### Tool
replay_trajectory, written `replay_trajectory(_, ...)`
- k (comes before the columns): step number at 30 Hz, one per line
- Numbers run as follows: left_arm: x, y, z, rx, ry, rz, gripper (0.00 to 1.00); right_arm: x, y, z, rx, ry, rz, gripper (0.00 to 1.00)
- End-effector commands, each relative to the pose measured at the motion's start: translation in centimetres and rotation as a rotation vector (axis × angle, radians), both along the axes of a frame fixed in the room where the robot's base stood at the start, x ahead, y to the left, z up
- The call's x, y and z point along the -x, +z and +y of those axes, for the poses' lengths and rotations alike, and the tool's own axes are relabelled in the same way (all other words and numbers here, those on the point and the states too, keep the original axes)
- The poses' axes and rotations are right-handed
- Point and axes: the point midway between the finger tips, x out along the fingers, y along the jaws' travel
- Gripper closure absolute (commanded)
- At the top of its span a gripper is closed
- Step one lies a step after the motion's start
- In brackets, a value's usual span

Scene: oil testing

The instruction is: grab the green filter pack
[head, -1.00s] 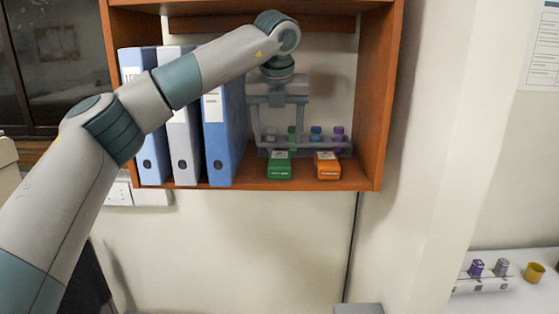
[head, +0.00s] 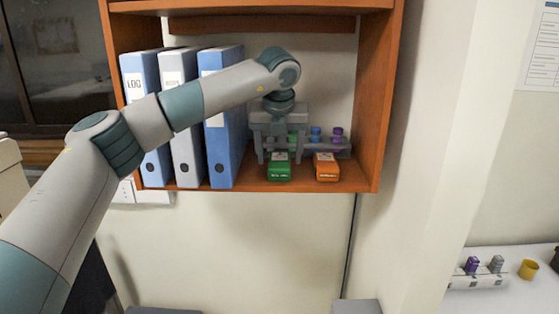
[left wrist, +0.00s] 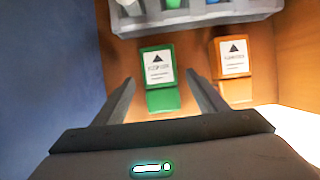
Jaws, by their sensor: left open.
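The green filter pack (head: 279,168) is a small green box with a white label, standing on the shelf floor. It also shows in the left wrist view (left wrist: 162,100), between my two fingers. In the left wrist view my left gripper (left wrist: 162,95) has a finger on each side of the pack, with gaps visible. I cannot tell how deep the fingers reach. My right gripper is not in view.
An orange pack (head: 326,168) stands close to the right of the green one. A tube rack (head: 338,149) stands behind them. Blue and grey binders (head: 222,130) stand close on the left. The wooden shelf's side wall (head: 375,110) is at the right.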

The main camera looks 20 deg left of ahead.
Motion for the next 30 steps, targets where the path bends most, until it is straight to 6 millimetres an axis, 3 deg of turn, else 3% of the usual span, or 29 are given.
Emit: replay_trajectory(30, -0.2, -0.75, 0.04, 0.0, -0.001, -0.001, 0.34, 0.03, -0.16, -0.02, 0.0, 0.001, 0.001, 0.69)
